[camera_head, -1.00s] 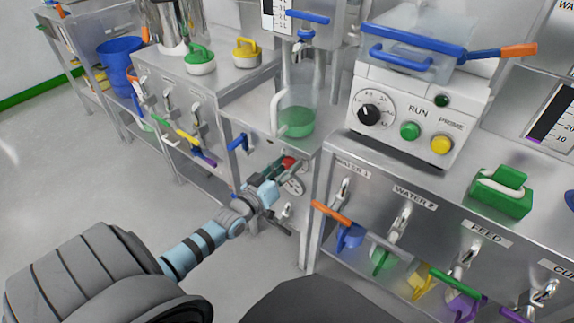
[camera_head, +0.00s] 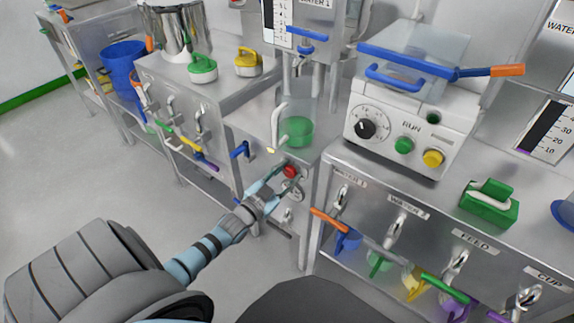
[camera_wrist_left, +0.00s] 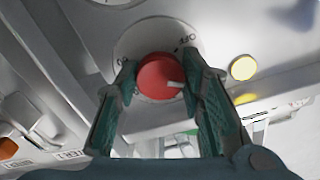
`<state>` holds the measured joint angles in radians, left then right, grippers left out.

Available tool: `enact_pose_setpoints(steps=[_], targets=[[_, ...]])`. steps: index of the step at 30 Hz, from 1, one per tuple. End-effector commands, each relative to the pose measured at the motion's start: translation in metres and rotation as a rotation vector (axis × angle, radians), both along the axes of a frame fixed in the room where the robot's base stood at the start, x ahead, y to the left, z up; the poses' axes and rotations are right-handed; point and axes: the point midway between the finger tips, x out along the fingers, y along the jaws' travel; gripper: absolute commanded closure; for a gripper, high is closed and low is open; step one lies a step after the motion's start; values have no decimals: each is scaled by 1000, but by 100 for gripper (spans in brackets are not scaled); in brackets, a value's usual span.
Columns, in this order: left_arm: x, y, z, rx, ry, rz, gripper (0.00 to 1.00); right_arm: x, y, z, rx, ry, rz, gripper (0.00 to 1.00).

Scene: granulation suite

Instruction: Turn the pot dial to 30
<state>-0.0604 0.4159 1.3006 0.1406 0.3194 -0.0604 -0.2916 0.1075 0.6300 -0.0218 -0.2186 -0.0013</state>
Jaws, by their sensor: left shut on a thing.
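The red dial knob (camera_head: 290,171) is on the front of the metal stand that bears a clear vessel with green contents. It also shows in the left wrist view (camera_wrist_left: 152,76), on a pale round plate with small lettering, partly readable as OFF. A whitish mark on the knob points to the lower right in that view. My left gripper (camera_head: 278,179) is closed around the knob, with one finger (camera_wrist_left: 162,82) on each side. The numbers on the plate are too small or hidden to read. My right gripper is in neither view.
Another round dial (camera_head: 297,191) sits just below the red knob. A blue handle (camera_head: 240,149) juts out to the left. A white box with RUN button (camera_head: 404,145) and black dial stands on the right bench. Valves with coloured handles line the bench front. The floor at left is clear.

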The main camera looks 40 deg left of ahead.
Motion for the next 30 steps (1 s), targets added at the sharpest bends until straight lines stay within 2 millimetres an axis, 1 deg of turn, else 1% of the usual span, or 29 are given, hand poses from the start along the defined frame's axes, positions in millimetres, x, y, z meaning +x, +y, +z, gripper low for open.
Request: enact_pose_setpoints(steps=[15,16,19,20,26,28,30], targets=[[0,0,-1,24,1,0,92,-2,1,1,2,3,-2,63],[0,0,-1,24,1,0,63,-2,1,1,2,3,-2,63],[0,0,-1,24,1,0,47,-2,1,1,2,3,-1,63],[0,0,-1,24,1,0,44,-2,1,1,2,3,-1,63],[0,0,0,24,1,0,44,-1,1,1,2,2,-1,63],[0,0,0,24,1,0,44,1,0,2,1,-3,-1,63],[-4,0,-1,23,1,0,44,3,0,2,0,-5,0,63]])
